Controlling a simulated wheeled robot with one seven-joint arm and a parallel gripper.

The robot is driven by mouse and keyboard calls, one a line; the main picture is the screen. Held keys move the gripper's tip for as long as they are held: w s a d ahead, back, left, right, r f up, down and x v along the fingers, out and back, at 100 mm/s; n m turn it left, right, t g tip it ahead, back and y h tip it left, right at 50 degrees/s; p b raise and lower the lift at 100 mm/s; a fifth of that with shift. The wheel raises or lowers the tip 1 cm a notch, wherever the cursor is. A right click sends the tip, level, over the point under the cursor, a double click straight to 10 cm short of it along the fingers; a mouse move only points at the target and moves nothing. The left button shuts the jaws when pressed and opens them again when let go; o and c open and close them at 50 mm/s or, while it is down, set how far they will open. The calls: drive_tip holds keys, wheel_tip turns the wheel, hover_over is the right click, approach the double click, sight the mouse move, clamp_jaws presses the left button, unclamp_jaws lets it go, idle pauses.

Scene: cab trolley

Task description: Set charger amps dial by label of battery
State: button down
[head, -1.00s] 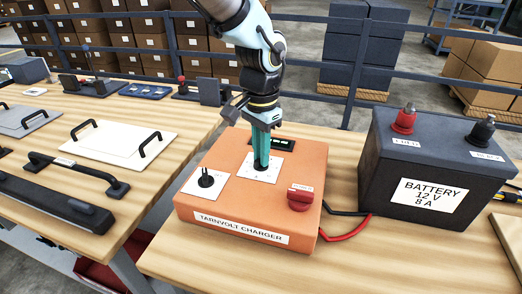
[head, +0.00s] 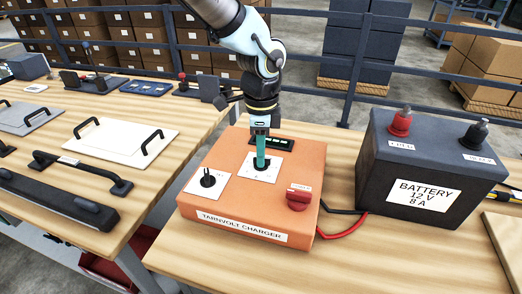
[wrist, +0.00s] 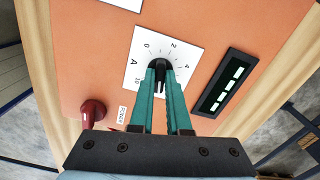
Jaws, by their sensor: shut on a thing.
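The orange charger (head: 222,222), labelled TARNVOLT CHARGER, sits on the wooden bench. Its amps dial (wrist: 160,64) is a black knob on a white scale plate marked A, with 0, 2, 4 and 10 readable in the wrist view. My gripper (head: 261,165) points down from above and is shut on this dial; its teal fingers (wrist: 161,90) hide part of the knob and scale, so I cannot tell the pointer's setting. A second black dial (head: 208,178) is on the left plate. The dark battery (head: 375,178) stands to the right, labelled BATTERY 12 V 8 A.
A red power knob (head: 298,199) is at the charger's front right; it also shows in the wrist view (wrist: 94,111). A display (wrist: 224,84) with lit bars is behind the dial. Red and black cables (head: 343,231) run between charger and battery.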

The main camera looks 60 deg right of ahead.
drive_tip(key=shift+m, duration=0.4)
drive_tip(key=c, duration=0.9)
unclamp_jaws()
drive_tip(key=shift+r, duration=0.1)
wheel_tip(320, 180, up, 11)
drive_tip(key=shift+f+b, duration=0.15)
drive_tip(key=shift+b, duration=1)
